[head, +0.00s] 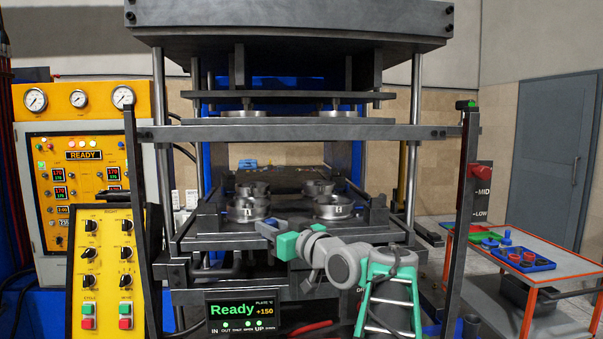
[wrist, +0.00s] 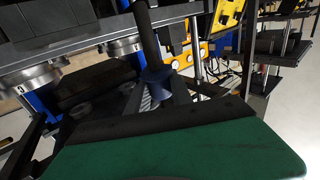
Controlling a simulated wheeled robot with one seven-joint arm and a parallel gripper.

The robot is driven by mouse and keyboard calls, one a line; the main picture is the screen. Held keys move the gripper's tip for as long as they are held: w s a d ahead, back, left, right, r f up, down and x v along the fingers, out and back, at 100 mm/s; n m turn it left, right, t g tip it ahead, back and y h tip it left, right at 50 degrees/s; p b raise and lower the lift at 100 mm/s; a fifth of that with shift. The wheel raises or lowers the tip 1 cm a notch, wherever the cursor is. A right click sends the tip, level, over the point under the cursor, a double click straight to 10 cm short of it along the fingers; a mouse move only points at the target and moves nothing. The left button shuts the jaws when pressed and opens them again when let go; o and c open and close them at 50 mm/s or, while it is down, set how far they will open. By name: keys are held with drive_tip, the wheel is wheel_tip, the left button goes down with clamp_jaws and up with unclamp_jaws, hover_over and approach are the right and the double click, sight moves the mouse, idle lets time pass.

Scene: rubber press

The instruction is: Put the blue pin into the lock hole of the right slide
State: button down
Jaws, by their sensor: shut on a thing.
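My gripper (head: 277,231) is in front of the press, just below and between the two front mould rings. It is shut on the blue pin (head: 267,229), which shows as a small blue piece at the jaws. In the wrist view, a dark shaft with a blue collar (wrist: 157,84) stands up beyond the green and black gripper part (wrist: 180,150). The right slide (head: 378,214) appears as a dark rail at the right of the mould table, clear of the pin. I cannot make out its lock hole; my arm covers part of that area.
Metal mould rings (head: 334,207) stand on the press table under the raised upper plate (head: 290,97). A small blue piece (head: 248,163) lies at the back left. Frame posts flank the opening. A cart (head: 535,312) with a blue tray (head: 522,259) stands at right.

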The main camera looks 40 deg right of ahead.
drive_tip(key=s+d+r+m+h+p, duration=0.1)
drive_tip(key=s+d+r+h+p, duration=0.15)
drive_tip(key=d+r, duration=0.6)
wheel_tip(320, 180, down, 11)
drive_tip(key=a+b, duration=0.1)
drive_tip(key=b, duration=0.9)
drive_tip(key=shift+f+y, duration=0.15)
drive_tip(key=shift+y, duration=0.2)
drive_tip(key=shift+a+f+b, duration=0.1)
drive_tip(key=shift+f+b, duration=0.9)
drive_tip(key=shift+f, duration=0.1)
drive_tip(key=c, duration=1.1)
unclamp_jaws()
drive_tip(key=shift+o, duration=0.2)
